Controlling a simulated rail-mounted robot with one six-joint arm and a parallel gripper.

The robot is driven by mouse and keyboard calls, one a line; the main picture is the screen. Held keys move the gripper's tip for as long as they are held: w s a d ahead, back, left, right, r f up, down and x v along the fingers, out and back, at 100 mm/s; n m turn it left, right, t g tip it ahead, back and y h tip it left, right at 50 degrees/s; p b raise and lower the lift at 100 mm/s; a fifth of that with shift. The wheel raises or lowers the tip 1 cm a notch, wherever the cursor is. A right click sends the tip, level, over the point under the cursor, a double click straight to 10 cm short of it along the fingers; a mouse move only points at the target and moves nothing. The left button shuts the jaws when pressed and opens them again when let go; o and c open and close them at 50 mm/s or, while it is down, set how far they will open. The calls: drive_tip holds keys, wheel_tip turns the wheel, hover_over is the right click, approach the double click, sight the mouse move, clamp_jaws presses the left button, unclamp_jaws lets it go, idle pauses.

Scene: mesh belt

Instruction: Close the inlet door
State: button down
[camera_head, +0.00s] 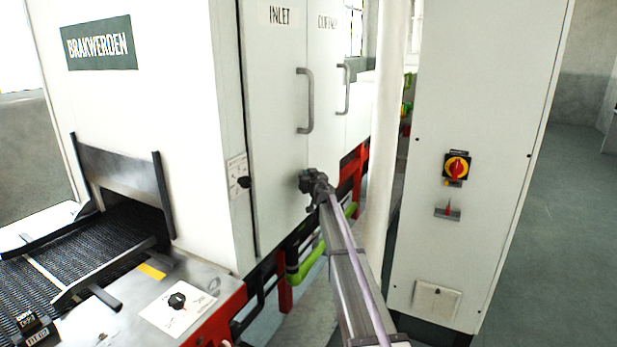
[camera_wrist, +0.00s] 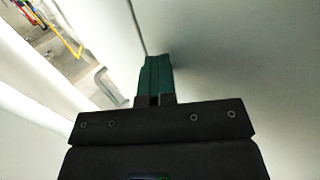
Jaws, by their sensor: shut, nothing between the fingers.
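The inlet door (camera_head: 279,60) is a tall white panel marked INLET, with a grey vertical bar handle (camera_head: 304,100) near its right edge. It stands about in line with the neighbouring door; a dark seam runs down its left edge. I cannot tell whether it is fully shut. My gripper (camera_head: 306,181) is in front of the door's lower right part, below the handle. In the wrist view its dark green fingers (camera_wrist: 156,68) are together and empty, close to a pale panel (camera_wrist: 230,60). Contact with the panel cannot be made out.
A second door (camera_head: 325,60) with its own handle (camera_head: 344,90) adjoins on the right. A white post (camera_head: 388,130) and a control cabinet (camera_head: 480,120) with a red-yellow switch (camera_head: 456,168) stand right of my arm. The mesh belt (camera_head: 100,240) is at left. Green pipes (camera_head: 308,262) run below.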

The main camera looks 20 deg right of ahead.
drive_tip(key=s+d, duration=0.9)
drive_tip(key=s, duration=0.1)
drive_tip(key=shift+d, duration=0.3)
drive_tip(key=shift+s, duration=0.1)
